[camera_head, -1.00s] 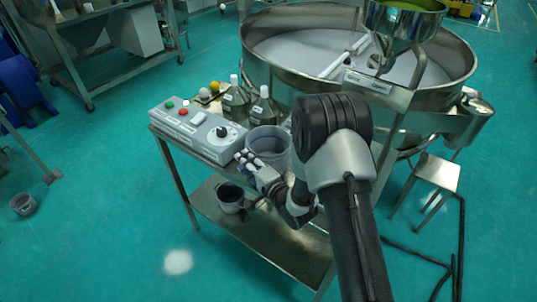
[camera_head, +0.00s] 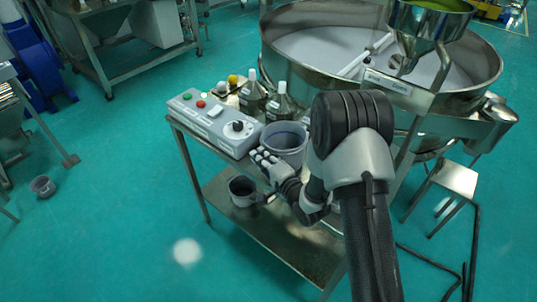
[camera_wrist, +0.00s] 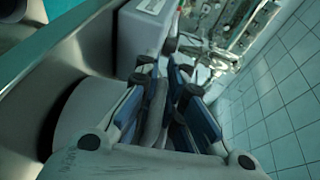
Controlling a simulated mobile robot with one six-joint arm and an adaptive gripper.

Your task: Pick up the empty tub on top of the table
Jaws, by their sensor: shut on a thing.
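The empty grey tub (camera_head: 287,138) stands upright on the table top, beside the control box; its inside looks bare. My gripper (camera_head: 264,158) is at the tub's near left side, with its fingers at the wall. In the wrist view, my gripper (camera_wrist: 160,95) has its blue-padded fingers on either side of a grey, curved strip (camera_wrist: 156,110), which seems to be the tub's wall, and is shut on it. I cannot tell whether the tub's base touches the table. My arm hides part of the tub's right surroundings.
The control box (camera_head: 212,122) stands close left of the tub. Bottles (camera_head: 282,107) stand behind it. The round sieve (camera_head: 480,70) rises behind the table. A dark container (camera_head: 242,191) sits on the lower shelf (camera_head: 285,250). A stool (camera_head: 455,178) stands right. The floor at front left is mostly clear.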

